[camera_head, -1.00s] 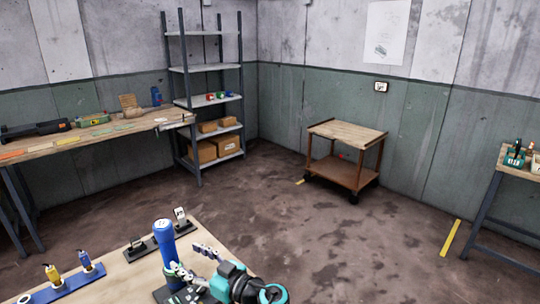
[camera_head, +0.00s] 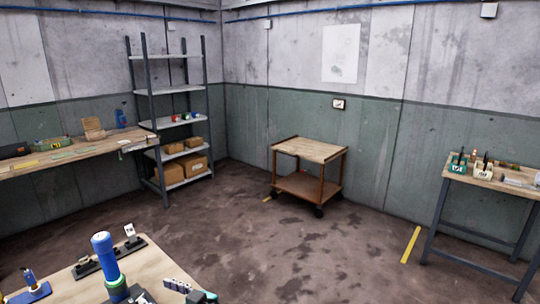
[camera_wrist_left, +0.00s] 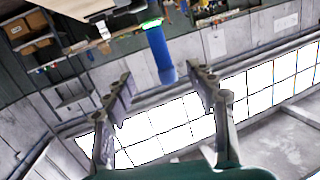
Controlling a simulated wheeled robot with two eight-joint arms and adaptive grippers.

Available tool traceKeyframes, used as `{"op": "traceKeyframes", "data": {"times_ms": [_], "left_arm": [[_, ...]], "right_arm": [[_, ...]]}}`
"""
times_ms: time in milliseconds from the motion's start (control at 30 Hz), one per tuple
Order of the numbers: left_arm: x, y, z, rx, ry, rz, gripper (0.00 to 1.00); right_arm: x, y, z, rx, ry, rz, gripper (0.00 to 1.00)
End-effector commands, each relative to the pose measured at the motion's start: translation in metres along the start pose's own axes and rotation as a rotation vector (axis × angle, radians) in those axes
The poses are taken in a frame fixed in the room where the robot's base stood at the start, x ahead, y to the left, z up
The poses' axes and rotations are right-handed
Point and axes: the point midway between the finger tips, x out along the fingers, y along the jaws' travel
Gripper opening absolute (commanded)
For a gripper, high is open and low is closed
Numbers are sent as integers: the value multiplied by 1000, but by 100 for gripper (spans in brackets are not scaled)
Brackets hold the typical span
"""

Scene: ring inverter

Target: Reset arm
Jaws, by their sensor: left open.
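My left gripper (camera_head: 182,288) shows only partly at the bottom edge of the head view, to the right of an upright blue cylinder (camera_head: 104,258) on the near wooden table. In the wrist view, the fingers of the left gripper (camera_wrist_left: 161,74) are spread apart. The blue cylinder (camera_wrist_left: 160,52) appears in line with the gap between them, beyond the fingertips. Nothing is held. The wrist picture looks tilted and upside down. My right gripper is not in view.
The near table (camera_head: 158,262) also bears a dark stand (camera_head: 95,266) and a blue rack (camera_head: 30,293). A wheeled cart (camera_head: 310,150), metal shelves (camera_head: 170,90), a left workbench (camera_head: 70,153) and a right table (camera_head: 485,183) stand farther off. The floor between them is mostly clear.

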Motion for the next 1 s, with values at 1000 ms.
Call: {"op": "traceKeyframes", "data": {"times_ms": [1000], "left_arm": [[-122, -82, 122, 506, -689, 966, 57]], "right_arm": [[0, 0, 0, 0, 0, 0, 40]]}}
